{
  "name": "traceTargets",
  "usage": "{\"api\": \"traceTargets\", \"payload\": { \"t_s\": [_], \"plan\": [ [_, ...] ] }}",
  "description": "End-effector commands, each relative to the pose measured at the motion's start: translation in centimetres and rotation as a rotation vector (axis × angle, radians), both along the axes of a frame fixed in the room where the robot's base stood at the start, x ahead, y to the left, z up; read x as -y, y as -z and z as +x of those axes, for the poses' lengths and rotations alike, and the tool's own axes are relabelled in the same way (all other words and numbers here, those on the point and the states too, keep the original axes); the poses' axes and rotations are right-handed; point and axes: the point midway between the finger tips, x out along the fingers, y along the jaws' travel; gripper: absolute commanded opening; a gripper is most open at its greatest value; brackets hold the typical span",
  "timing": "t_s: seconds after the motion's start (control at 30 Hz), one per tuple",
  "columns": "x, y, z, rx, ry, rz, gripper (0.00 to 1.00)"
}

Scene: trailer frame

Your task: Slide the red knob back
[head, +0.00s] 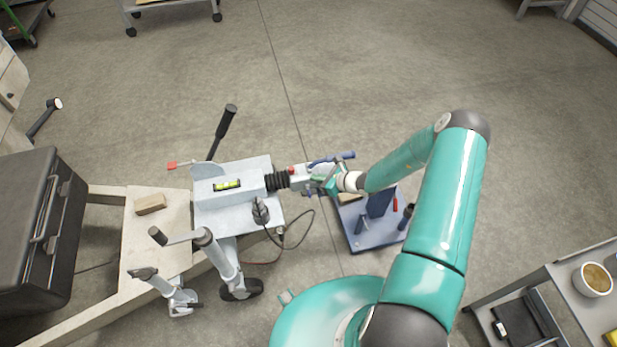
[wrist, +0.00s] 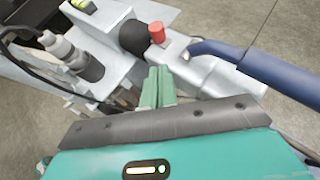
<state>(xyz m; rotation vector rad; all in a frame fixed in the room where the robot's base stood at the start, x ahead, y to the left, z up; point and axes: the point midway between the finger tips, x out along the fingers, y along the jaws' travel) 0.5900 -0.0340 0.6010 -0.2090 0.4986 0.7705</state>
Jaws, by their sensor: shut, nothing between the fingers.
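The small red knob (wrist: 157,31) stands on top of the grey metal coupling head (wrist: 205,78), next to the black rubber bellows (wrist: 134,37). In the head view the red knob (head: 291,170) is a small spot just right of the bellows (head: 277,181). My gripper (wrist: 159,72) has its green fingers together with nothing between them. The fingertips are just below the knob in the wrist view, apart from it in the picture; the exact gap is hard to judge. In the head view my gripper (head: 326,182) is over the coupling, partly hidden by the wrist.
A blue lever (wrist: 270,70) rises beside the coupling, close to my gripper's right. A spirit level (head: 227,186) lies on the grey drawbar plate. A black-gripped handbrake lever (head: 222,130) stands behind. A blue tool tray (head: 375,235) is below. Open floor lies beyond.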

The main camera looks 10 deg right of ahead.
Motion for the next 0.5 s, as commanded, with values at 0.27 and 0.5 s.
{"api": "traceTargets", "payload": {
  "t_s": [0.27, 0.5],
  "plan": [
    [3.2, -2.6, -2.9, -0.001, 0.001, -0.002, 0.0],
    [4.1, -3.3, -3.9, -0.001, 0.0, -0.001, 0.0]
  ]
}}
